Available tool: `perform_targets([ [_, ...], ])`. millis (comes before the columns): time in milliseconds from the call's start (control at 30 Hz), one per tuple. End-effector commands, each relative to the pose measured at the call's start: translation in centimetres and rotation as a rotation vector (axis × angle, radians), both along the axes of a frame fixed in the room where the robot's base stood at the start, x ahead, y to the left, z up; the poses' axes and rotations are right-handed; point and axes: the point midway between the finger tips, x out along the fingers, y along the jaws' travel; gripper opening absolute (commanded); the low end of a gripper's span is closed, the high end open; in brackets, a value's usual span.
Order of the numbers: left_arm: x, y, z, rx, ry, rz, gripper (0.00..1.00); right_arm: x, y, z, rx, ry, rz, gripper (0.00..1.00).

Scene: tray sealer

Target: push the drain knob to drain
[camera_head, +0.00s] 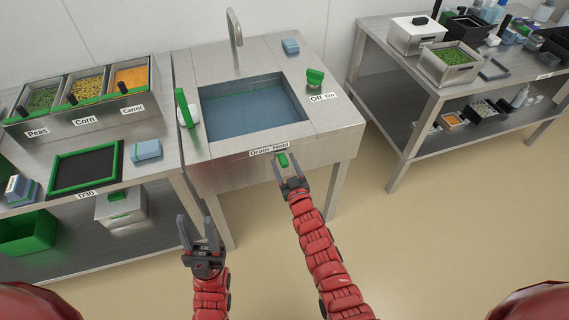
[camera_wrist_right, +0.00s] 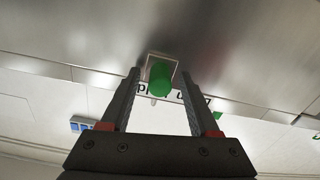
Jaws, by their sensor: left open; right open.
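The green drain knob (camera_head: 283,159) is on the front panel of the sink (camera_head: 255,105), just below the "Drain Hold" label (camera_head: 269,148). The sink basin holds bluish water. My right gripper (camera_head: 289,176) is open right in front of the knob. In the right wrist view the knob (camera_wrist_right: 160,78) shows between the two spread fingers of my right gripper (camera_wrist_right: 160,95), near their tips; I cannot tell whether they touch it. My left gripper (camera_head: 199,232) is open and empty, low in front of the left counter's edge.
A green off/on knob (camera_head: 315,77) and a blue sponge-like block (camera_head: 290,46) are on the sink top. Containers of peas, corn and carrot (camera_head: 87,92) stand on the left counter. A steel table (camera_head: 430,85) with trays is at the right. The floor between is clear.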

Motion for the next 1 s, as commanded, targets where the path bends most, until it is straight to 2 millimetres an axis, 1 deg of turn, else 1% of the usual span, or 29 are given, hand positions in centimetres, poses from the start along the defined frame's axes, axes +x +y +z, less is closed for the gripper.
perform_targets([
  [67,0.0,0.0,0.0,0.0,0.0,0.0,0.45,-0.01,-0.01,-0.01,0.0,0.0,0.0,0.62],
  [100,0.0,0.0,0.0,0.0,0.0,0.0,0.45,-0.02,-0.01,-0.02,0.0,0.0,0.0,0.58],
  [267,0.0,0.0,0.0,0.0,0.0,0.0,0.45,-0.02,-0.01,-0.01,0.0,0.0,0.0,0.3],
  [400,-0.01,0.0,0.0,0.0,0.0,0.0,0.45,-0.02,-0.01,-0.01,0.0,0.0,0.0,0.04],
  [433,0.0,0.0,0.0,0.0,0.0,0.0,0.45,-0.02,-0.01,-0.01,0.0,0.0,0.0,0.0],
  [1000,0.0,0.0,0.0,0.0,0.0,0.0,0.45,-0.03,-0.01,-0.01,0.0,0.0,0.0,0.0],
])
